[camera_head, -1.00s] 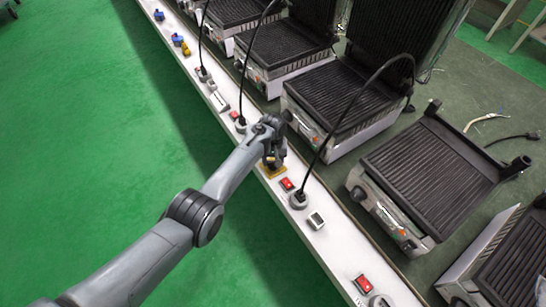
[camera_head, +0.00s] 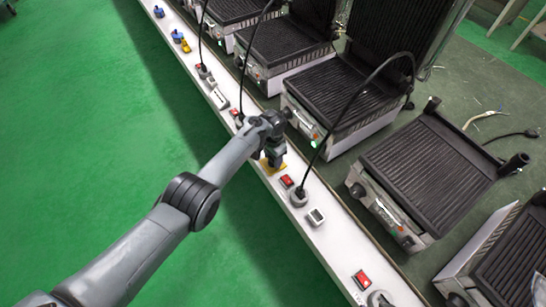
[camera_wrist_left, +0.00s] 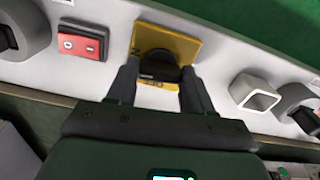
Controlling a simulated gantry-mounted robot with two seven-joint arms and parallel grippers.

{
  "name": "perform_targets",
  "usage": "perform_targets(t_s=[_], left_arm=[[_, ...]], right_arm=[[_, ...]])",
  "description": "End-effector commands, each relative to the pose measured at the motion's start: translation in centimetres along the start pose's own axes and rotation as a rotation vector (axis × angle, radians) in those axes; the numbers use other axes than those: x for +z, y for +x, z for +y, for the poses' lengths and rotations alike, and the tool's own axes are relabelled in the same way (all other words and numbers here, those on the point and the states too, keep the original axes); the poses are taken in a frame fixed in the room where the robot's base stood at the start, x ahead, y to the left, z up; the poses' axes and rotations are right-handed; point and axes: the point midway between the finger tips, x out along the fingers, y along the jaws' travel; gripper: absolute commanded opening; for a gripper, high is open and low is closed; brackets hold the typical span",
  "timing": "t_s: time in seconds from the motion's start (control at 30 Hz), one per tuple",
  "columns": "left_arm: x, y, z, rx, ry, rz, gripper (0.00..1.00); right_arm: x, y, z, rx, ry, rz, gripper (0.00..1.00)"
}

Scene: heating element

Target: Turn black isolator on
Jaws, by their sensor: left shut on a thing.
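The black isolator is a black knob (camera_wrist_left: 158,70) on a square yellow plate (camera_wrist_left: 184,46), upper middle in the left wrist view. The plate's yellow edge (camera_head: 263,170) shows in the head view, on the white strip under my gripper. My left gripper (camera_head: 271,163) reaches down onto it from the left. In the left wrist view, its two fingers (camera_wrist_left: 158,76) stand on both sides of the knob, shut on it. The plate's lettering is partly covered, and I cannot read the knob's setting for sure. My right gripper is not in view.
The white strip carries red rocker switches (camera_head: 287,181), a socket with a black plug (camera_head: 298,196) and a grey square socket (camera_head: 316,217). A black cable (camera_head: 338,117) arches above the strip. Contact grills (camera_head: 340,92) stand behind it. Green floor lies open in front.

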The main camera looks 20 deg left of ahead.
Motion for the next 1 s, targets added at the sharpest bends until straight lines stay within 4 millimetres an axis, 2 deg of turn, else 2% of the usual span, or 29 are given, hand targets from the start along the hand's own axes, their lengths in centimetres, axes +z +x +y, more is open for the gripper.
perform_targets(t_s=[0.3,0.8,0.83,1.0], left_arm=[[-0.03,-0.02,-0.02,0.000,0.111,0.001,0.21],[-0.03,-0.01,0.00,0.000,0.132,0.001,0.21],[-0.02,-0.01,0.00,0.000,0.132,0.001,0.53],[-0.02,-0.01,0.00,0.000,0.130,0.001,0.77]], right_arm=[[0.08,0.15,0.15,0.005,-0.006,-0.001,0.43],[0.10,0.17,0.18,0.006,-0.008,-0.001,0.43],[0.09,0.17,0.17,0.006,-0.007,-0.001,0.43],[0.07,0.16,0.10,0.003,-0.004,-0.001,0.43]])
